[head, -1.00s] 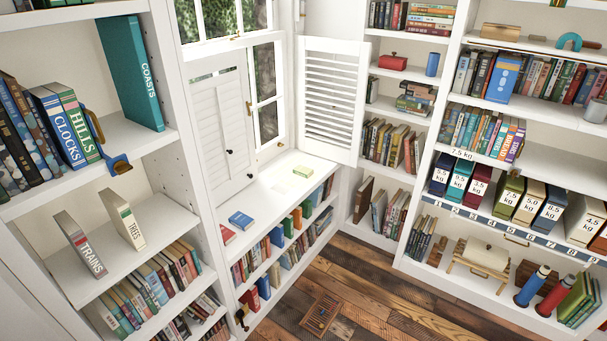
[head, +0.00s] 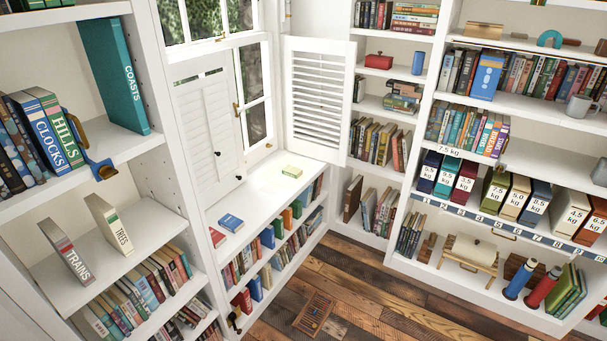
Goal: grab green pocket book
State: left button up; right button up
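A small pale green book (head: 292,171) lies flat on the white window seat (head: 262,190), near its far end, below the louvred shutter. A small blue book (head: 231,222) and a small red book (head: 217,237) lie flat on the near end of the same seat, apart from the green one. Neither of my grippers is in view.
An open louvred shutter (head: 318,98) stands beside the far end of the seat. Tall white shelves flank it, with a teal book (head: 116,76) at left. A wooden crate-like frame (head: 314,313) lies on the plank floor (head: 365,290). The seat's middle is bare.

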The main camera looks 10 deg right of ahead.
aim_at(283, 173)
jog(key=z, duration=1.3)
jog(key=i, duration=2.85)
jog(key=u, duration=1.75)
